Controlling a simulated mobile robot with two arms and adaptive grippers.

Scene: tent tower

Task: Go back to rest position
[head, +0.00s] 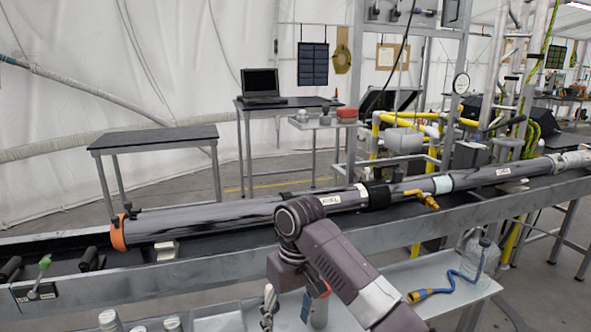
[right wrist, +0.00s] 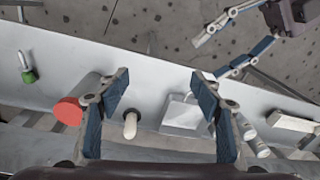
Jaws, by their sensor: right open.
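My right gripper (head: 287,308) hangs down in front of the bench at the lower middle of the head view, its arm coming in from the lower right. In the right wrist view its blue-padded fingers (right wrist: 160,85) are spread and empty, with the pale shelf below. My left gripper (right wrist: 228,45) shows at the top right of the right wrist view, its two fingers apart and nothing seen between them. It is out of the head view.
A long dark tube (head: 215,218) with an orange end lies along the bench. A blue hose (head: 468,274) lies at right.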

